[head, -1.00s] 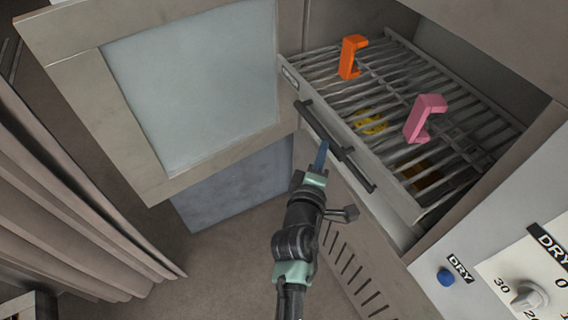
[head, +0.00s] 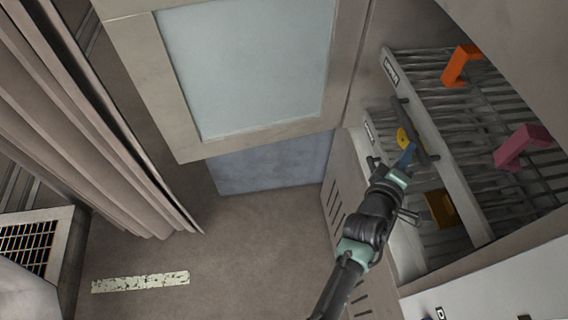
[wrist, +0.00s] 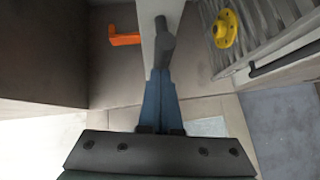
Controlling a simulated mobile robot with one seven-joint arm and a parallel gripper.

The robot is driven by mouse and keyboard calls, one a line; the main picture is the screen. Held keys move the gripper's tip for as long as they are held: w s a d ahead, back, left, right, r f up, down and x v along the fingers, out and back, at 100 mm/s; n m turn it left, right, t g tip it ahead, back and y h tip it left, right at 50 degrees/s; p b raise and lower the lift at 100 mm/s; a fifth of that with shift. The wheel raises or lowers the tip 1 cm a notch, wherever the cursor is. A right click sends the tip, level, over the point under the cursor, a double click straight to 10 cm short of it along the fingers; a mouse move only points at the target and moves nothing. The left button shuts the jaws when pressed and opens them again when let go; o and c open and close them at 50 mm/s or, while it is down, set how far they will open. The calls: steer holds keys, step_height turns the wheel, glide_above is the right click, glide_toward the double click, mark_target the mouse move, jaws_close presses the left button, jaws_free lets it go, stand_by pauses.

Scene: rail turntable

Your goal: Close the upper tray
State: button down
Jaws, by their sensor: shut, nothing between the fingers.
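The upper tray (head: 453,180) is a wire rack with a light grey front panel. It is partly out of the cabinet and set further in than the lower tray below it. Its dark bar handle (head: 418,135) is on the front panel; it also shows in the wrist view (wrist: 163,42). My gripper (head: 409,152) is shut and empty, its blue fingertips at the handle. In the wrist view the fingertips (wrist: 160,75) overlap the handle's end; I cannot tell whether they touch. An orange clip (head: 459,65) and a pink clip (head: 521,147) lie on the upper tray.
The lower tray (head: 374,150) sticks out below, with a yellow flanged part (wrist: 226,28) and a yellow-brown block (head: 443,209) on it. A cabinet door (head: 240,70) hangs open at left. A curtain (head: 95,130) is further left. The floor in front is clear.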

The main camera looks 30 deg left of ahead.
steer(key=shift+w+d+r, duration=0.1)
steer(key=shift+w+d, duration=0.15)
steer(key=shift+d, duration=0.35)
stand_by(0.3)
steer(key=shift+a, duration=0.1)
